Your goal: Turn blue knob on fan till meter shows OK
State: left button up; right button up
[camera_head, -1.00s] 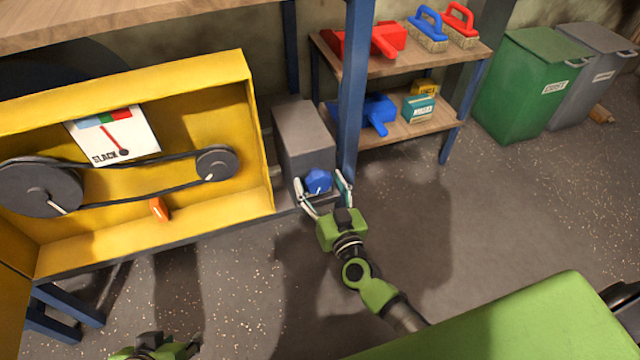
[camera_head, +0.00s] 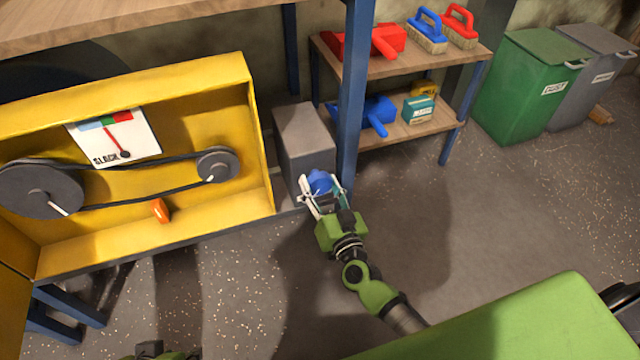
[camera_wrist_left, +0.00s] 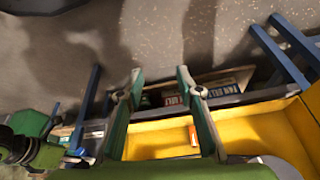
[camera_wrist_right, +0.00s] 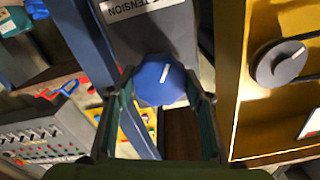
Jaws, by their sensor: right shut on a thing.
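The blue knob (camera_head: 320,181) is on the front of a grey box beside the yellow housing; it also shows in the right wrist view (camera_wrist_right: 160,80) with a white mark, below a "TENSION" label. My right gripper (camera_head: 322,188) is shut on the knob, one finger on each side. The meter (camera_head: 118,138) in the yellow housing has blue, green and red bands. Its red needle points up and left toward the coloured bands, and the text below reads "SLACK". My left gripper (camera_wrist_left: 160,85) is open and empty; only its top shows at the head view's bottom edge.
The fan's yellow housing (camera_head: 255,160) holds two dark pulleys, a belt and an orange piece (camera_head: 160,210). A blue post (camera_head: 352,100) stands close right of the grey box (camera_head: 303,135). Shelves and bins stand behind.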

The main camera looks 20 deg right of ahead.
jog(key=shift+m, duration=0.8)
jog(key=m, duration=0.3)
pick_arm(q)
jog(key=shift+s+a+f+g, duration=0.15)
jog(key=shift+s+g, duration=0.15)
jog(key=shift+s, duration=0.3)
pick_arm(e)
jog(key=shift+m, duration=1)
jog(key=o, duration=1.1)
pick_arm(q)
jog(key=shift+w, duration=0.15)
pick_arm(e)
jog(key=shift+s, duration=0.1)
jog(key=s, duration=1.2)
jog(key=shift+d, duration=0.25)
